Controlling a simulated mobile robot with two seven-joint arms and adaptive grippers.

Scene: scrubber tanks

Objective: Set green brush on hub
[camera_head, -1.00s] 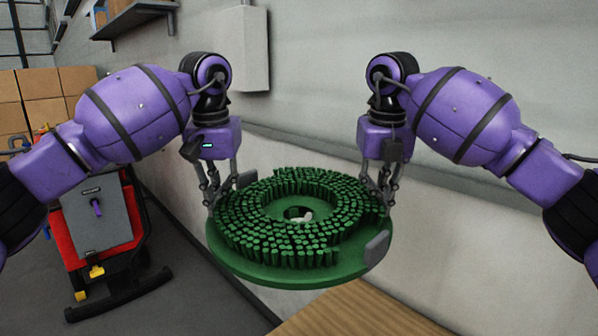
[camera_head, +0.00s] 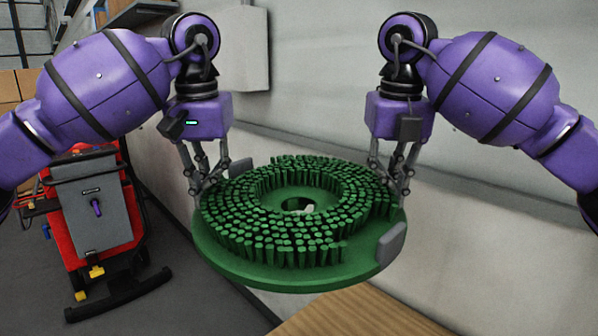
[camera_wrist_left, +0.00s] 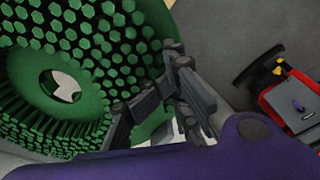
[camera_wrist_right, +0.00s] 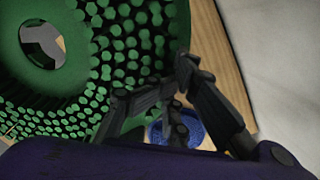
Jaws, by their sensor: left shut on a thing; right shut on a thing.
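The green brush (camera_head: 290,277) is a round disc with a ring of bristles facing up and a hole in its middle. It is held roughly level in the air. My left gripper (camera_head: 205,188) is shut on its left rim, and my right gripper (camera_head: 391,182) is shut on its right rim. The brush also shows in the left wrist view (camera_wrist_left: 98,38) and the right wrist view (camera_wrist_right: 112,42), with the fingers at its edge. I cannot make out a hub in any view.
A red and grey scrubber machine (camera_head: 92,207) stands on the floor at the left. A wooden surface (camera_head: 355,316) lies below the brush, with a blue round thing (camera_wrist_right: 190,127) on it. A wall (camera_head: 480,235) runs behind, with a grey box (camera_head: 243,48) on it.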

